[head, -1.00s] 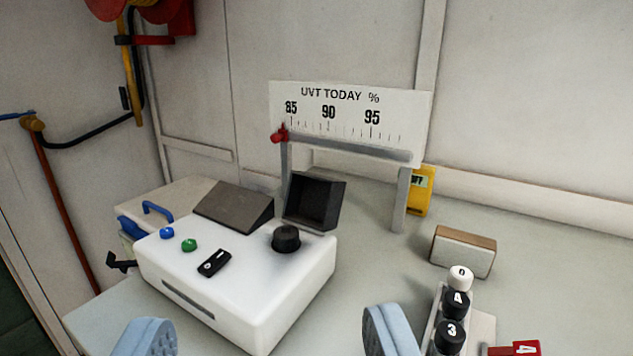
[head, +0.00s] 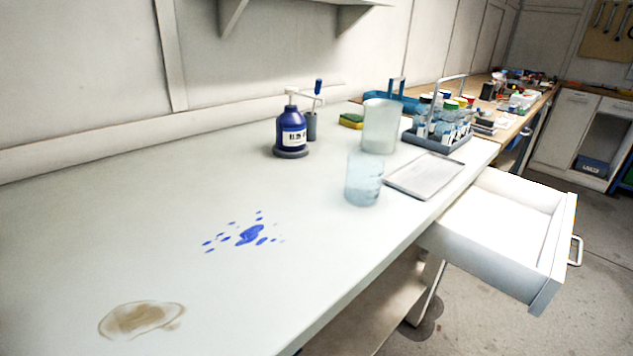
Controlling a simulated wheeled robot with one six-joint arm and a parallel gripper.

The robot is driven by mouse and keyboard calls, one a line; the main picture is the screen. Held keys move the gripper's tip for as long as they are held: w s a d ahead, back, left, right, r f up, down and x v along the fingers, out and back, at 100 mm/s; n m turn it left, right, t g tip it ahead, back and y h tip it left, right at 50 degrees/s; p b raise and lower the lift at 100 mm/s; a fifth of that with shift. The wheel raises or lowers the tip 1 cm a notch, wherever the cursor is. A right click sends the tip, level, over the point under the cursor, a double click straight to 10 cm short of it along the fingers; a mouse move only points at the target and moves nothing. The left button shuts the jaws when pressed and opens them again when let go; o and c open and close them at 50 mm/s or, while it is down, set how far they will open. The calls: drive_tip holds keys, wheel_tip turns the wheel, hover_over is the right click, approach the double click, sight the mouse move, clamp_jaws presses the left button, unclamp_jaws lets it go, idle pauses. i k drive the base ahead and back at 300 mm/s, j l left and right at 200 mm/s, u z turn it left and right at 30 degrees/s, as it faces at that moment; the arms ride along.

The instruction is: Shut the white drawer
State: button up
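The white drawer (head: 490,245) stands open at the right, pulled out from under the bench's front edge. Its inside shows and looks empty. Its front panel (head: 556,255) faces right and carries a pale bar handle (head: 576,250). My gripper is out of the picture, so I cannot see its fingers or where it is relative to the drawer.
The white bench top (head: 190,215) bears a blue spill (head: 250,235) and a brown stain (head: 140,319). A blue bottle (head: 291,133), clear beakers (head: 364,180), a flat tray (head: 425,176) and a bottle rack (head: 437,140) stand toward the back. Open floor (head: 590,300) lies right of the drawer.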

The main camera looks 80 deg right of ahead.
sight(513, 235)
drive_tip(key=z, duration=3.65)
